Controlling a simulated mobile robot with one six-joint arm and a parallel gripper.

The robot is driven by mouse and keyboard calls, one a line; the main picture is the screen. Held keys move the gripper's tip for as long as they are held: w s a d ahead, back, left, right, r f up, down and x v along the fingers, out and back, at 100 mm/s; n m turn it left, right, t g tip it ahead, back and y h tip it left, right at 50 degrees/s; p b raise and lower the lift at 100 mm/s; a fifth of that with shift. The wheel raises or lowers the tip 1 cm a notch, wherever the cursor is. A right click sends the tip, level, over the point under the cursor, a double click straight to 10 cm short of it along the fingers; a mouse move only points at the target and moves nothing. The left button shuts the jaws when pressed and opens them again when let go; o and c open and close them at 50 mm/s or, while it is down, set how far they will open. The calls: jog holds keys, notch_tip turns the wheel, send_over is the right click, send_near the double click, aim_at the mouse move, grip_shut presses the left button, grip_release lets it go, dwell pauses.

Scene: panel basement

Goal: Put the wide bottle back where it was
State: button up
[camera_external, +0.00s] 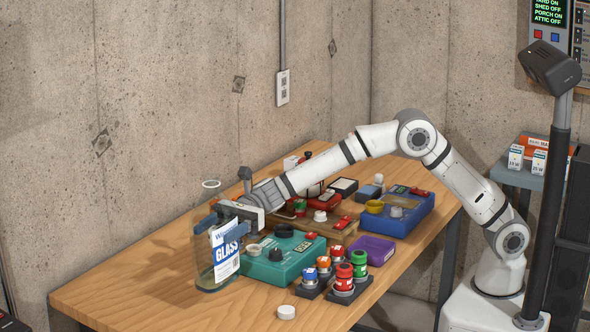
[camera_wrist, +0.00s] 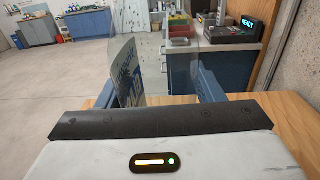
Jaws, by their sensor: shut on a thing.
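The wide bottle (camera_external: 208,268) is a clear, broad bottle with a white and blue label reading "GLASS". It stands about upright near the left end of the wooden table in the external view. My gripper (camera_external: 219,225) is shut on its upper part, with blue fingers on either side. In the wrist view the clear bottle (camera_wrist: 160,72) sits between my blue fingers, its label at the left. I cannot tell whether its base touches the table.
A white cap (camera_external: 286,312) lies at the front edge. A purple tray (camera_external: 373,249) and blue case (camera_external: 410,219) are farther right. The table's left end (camera_external: 120,290) is clear.

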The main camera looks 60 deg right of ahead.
aim_at(220, 259)
jog(key=shift+f, duration=3.55)
jog(key=shift+f, duration=0.15)
jog(key=o, duration=1.1)
jog(key=shift+w+d, duration=0.1)
jog(key=shift+d, duration=0.05)
jog(key=d, duration=0.6)
jog(key=d+b, duration=0.1)
jog(key=d, duration=0.4)
jog(key=shift+w+d, duration=0.2)
jog(key=shift+d, duration=0.15)
